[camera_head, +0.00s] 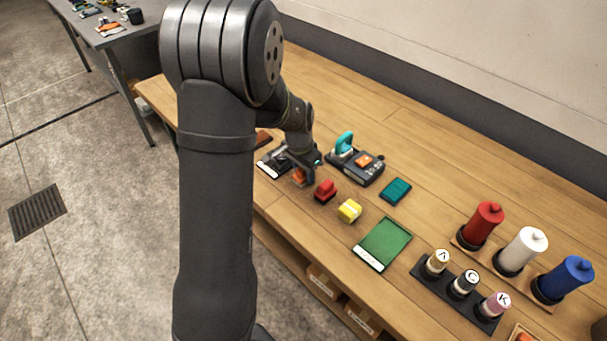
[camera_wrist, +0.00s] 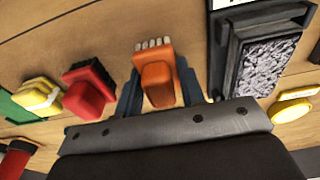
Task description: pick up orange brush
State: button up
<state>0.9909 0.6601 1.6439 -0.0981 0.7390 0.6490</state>
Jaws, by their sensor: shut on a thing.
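The orange brush (camera_wrist: 157,80) has an orange block body and pale bristles, and sits between the two fingers of my gripper (camera_wrist: 160,98) in the wrist view. The fingers are shut on its sides. In the head view the orange brush (camera_head: 299,178) shows only in part under my gripper (camera_head: 300,172), near the front edge of the wooden bench. I cannot tell whether the brush touches the bench.
A red brush (camera_head: 325,190) and a yellow brush (camera_head: 349,210) lie close beside it. A green tray (camera_head: 384,243), a teal block (camera_head: 396,191) and a dark device (camera_head: 357,167) are nearby. A black-framed tray (camera_wrist: 222,62) is close on the right in the wrist view.

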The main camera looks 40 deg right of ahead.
jog(key=shift+r, duration=0.1)
notch_tip(320, 180, up, 4)
jog(key=shift+s+r, duration=0.1)
jog(key=shift+r, duration=0.1)
jog(key=s+r, duration=0.6)
jog(key=s, duration=0.5)
jog(key=shift+s+d+r, duration=0.2)
jog(key=shift+s+d, duration=0.05)
